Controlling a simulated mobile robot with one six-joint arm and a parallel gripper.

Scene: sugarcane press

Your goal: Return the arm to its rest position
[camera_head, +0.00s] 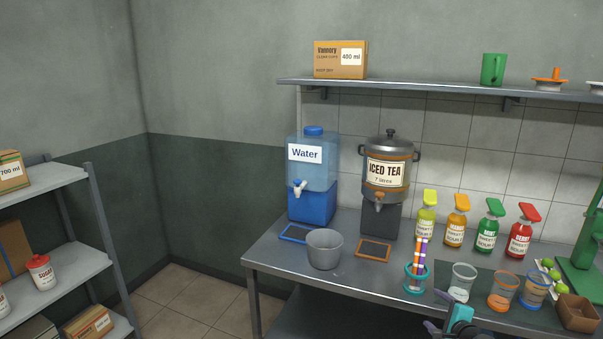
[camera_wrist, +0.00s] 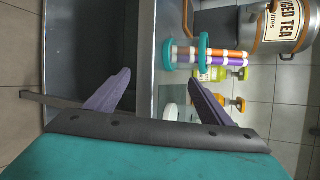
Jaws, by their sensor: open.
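My gripper shows at the bottom of the head view (camera_head: 440,325), in front of the table's front edge. In the wrist view my gripper (camera_wrist: 157,88) has its two purple fingers wide apart with nothing between them. Past the fingers lie the table (camera_head: 300,277) and a teal holder (camera_head: 416,279) with striped purple, orange and white sticks. The holder also shows in the wrist view (camera_wrist: 204,55), apart from the fingers. Most of my arm is outside the head view.
A grey bucket (camera_head: 324,250), water dispenser (camera_head: 312,175) and iced tea urn (camera_head: 388,180) stand on the table. Several cups, including a clear one (camera_head: 462,283), and pump bottles, including a red one (camera_head: 521,232), stand to the right. A shelf rack (camera_head: 60,268) is at left. Floor between is clear.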

